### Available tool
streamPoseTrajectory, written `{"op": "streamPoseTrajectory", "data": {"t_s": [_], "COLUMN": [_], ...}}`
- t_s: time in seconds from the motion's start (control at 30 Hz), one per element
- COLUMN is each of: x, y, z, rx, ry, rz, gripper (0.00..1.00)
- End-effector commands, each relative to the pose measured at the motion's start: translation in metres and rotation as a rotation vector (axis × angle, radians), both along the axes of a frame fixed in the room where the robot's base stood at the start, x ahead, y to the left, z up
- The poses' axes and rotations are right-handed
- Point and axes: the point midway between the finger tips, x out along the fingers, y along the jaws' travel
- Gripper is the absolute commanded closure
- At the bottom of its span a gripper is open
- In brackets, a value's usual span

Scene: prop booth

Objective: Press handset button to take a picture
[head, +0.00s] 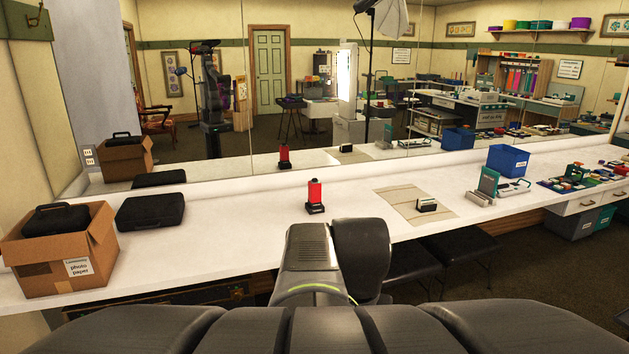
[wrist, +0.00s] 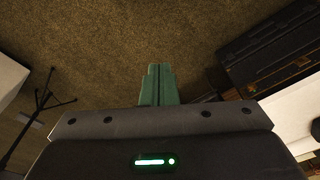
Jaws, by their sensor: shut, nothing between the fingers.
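A small upright red object with a black base (head: 315,196) stands on the white counter, near the middle of the head view. It may be the handset, but I cannot make out a button on it. A small black item with a pale face (head: 427,205) stands on a beige mat (head: 398,199) to its right. My gripper's green fingers (wrist: 158,84) are together and empty in the wrist view, over brown carpet. The gripper is hidden in the head view, where only my arm shows. No handset shows in the wrist view.
A cardboard box (head: 43,279) and a black case (head: 150,211) sit at the counter's left. A blue bin (head: 507,160) stands at the right. Dark stools (head: 460,244) are below the counter. A mirror (head: 215,140) backs it. A tripod (wrist: 36,110) stands left in the wrist view.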

Motion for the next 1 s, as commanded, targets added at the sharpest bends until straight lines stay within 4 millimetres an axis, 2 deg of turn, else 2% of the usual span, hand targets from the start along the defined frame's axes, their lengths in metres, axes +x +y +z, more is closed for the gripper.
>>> {"op": "streamPoseTrajectory", "data": {"t_s": [0.17, 0.27, 0.37, 0.5, 0.6, 0.7, 0.83, 1.0], "x": [0.009, 0.032, 0.071, 0.141, 0.188, 0.228, 0.262, 0.280], "y": [-0.007, -0.025, -0.052, -0.085, -0.097, -0.100, -0.099, -0.096], "z": [-0.001, -0.003, -0.003, -0.003, -0.005, -0.010, -0.017, -0.021], "rx": [-0.032, -0.117, -0.248, -0.435, -0.532, -0.597, -0.639, -0.656], "ry": [-0.006, -0.029, -0.077, -0.173, -0.243, -0.301, -0.353, -0.379], "rz": [-0.007, -0.024, -0.036, -0.008, 0.039, 0.097, 0.159, 0.197], "gripper": [1.00, 1.00, 1.00, 1.00, 1.00, 1.00, 1.00, 1.00]}}
